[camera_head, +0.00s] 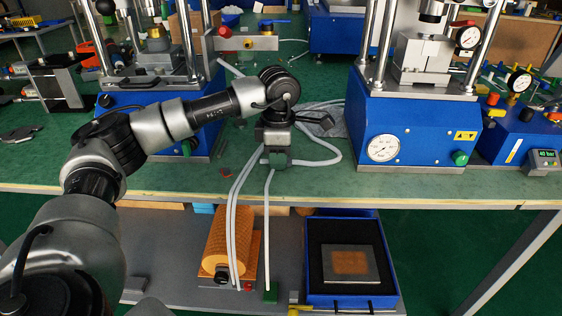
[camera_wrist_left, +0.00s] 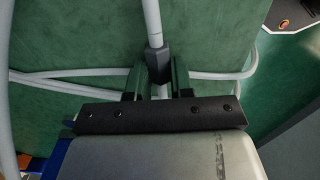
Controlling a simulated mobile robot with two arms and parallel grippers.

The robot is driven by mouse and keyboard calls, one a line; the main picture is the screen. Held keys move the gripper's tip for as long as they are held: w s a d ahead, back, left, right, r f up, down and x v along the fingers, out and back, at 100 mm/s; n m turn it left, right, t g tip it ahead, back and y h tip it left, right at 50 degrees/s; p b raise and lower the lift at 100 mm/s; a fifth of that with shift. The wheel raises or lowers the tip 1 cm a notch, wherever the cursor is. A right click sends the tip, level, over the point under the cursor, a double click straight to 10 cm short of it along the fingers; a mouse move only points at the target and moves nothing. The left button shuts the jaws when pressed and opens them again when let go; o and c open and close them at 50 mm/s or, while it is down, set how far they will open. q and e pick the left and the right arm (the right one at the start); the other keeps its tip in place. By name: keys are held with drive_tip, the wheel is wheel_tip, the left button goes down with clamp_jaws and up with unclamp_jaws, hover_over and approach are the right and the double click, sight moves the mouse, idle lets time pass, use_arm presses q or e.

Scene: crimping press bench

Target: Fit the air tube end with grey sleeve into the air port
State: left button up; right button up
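My left gripper (camera_head: 277,160) points down over the front edge of the green bench, and its green fingers show in the left wrist view (camera_wrist_left: 159,78). The grey sleeve (camera_wrist_left: 157,60) on a pale air tube (camera_wrist_left: 152,20) sits between the fingertips, which look closed on it. In the head view the fingers hide the sleeve, and a pale tube (camera_head: 268,225) hangs below them. I cannot make out the air port for certain. My right gripper is not in view.
Blue presses stand at left (camera_head: 190,140) and right (camera_head: 415,130), the right one with a gauge (camera_head: 383,148). Other pale hoses (camera_head: 235,215) loop close beside the gripper. A lower shelf holds an orange cylinder (camera_head: 228,238) and a blue tray (camera_head: 352,300). The bench front (camera_head: 340,185) is mostly clear.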

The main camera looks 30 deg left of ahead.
use_arm(q)
clamp_jaws()
drive_tip(key=shift+r, duration=0.15)
